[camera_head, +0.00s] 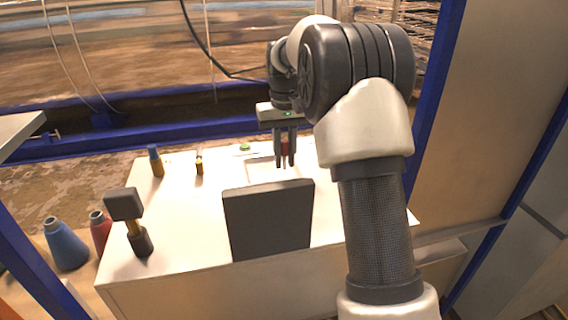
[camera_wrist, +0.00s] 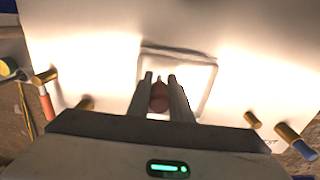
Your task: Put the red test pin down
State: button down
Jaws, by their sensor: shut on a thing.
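My gripper (camera_head: 286,164) is over the white table, above a pale square tray (camera_head: 258,163) with a raised rim. It is shut on the red test pin (camera_head: 285,147), which shows as a small red patch between the fingers. In the wrist view the red pin (camera_wrist: 159,98) sits between the two fingers of my gripper (camera_wrist: 160,77). The tray (camera_wrist: 206,92) lies beyond the fingertips there. The pin's lower end is hard to make out, and I cannot tell whether it touches the tray.
A dark upright panel (camera_head: 268,222) stands in front of the tray. A blue-topped pin (camera_head: 154,160), a small yellow-and-black pin (camera_head: 199,164) and a green disc (camera_head: 245,147) stand left. A dark hammer-shaped object (camera_head: 125,206) is at front left. The table between them is clear.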

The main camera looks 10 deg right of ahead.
jog(key=shift+f, duration=1.1)
jog(key=shift+f, duration=0.2)
jog(key=c, duration=1.6)
grip_release()
jog(key=shift+r, duration=0.1)
notch_tip(320, 180, up, 12)
jog(key=shift+r, duration=0.15)
